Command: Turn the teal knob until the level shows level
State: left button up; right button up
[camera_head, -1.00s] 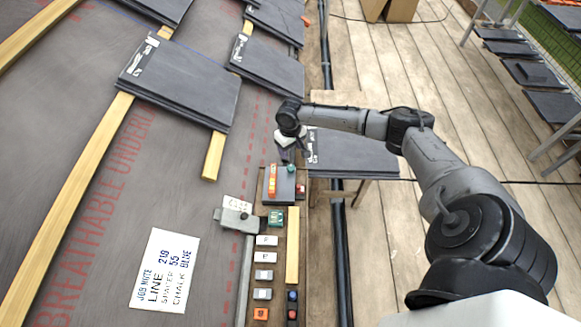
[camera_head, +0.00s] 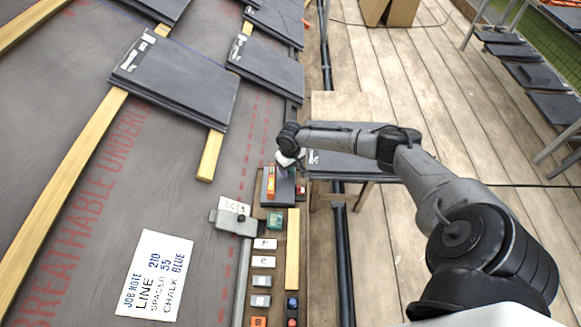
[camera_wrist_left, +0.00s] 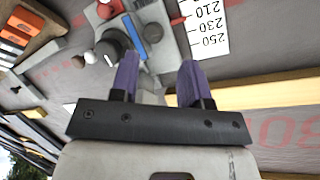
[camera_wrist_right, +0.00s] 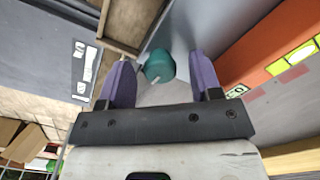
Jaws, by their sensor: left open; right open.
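The teal knob (camera_wrist_right: 158,66) shows in the right wrist view, between and beyond the open purple fingertips of my right gripper (camera_wrist_right: 160,85). It has a small pale pointer. I cannot tell whether the fingers touch it. The orange level (camera_wrist_right: 285,62) lies right of it, with a yellow-green vial; the bubble is not clear. In the head view the level (camera_head: 271,184) sits on a dark plate, and my right gripper (camera_head: 289,163) hangs over the plate's far end, hiding the knob. My left gripper (camera_wrist_left: 158,80) is open and empty in the left wrist view.
A grey clamp-like block (camera_head: 232,221) sits on a rail left of the narrow board with several buttons and labels. A job note (camera_head: 158,275) lies on the membrane. A dark slate (camera_head: 345,165) lies on a stand under my right arm. The left wrist view shows a numbered scale (camera_wrist_left: 205,28).

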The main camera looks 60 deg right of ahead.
jog(key=c, duration=0.9)
jog(key=shift+r+p, duration=0.25)
jog(key=shift+p, duration=0.4)
jog(key=shift+n+p, duration=0.3)
jog(key=shift+n, duration=0.1)
jog(key=shift+f, duration=0.15)
jog(key=shift+c, duration=0.2)
jog(key=o, duration=0.9)
jog(key=shift+o, duration=0.2)
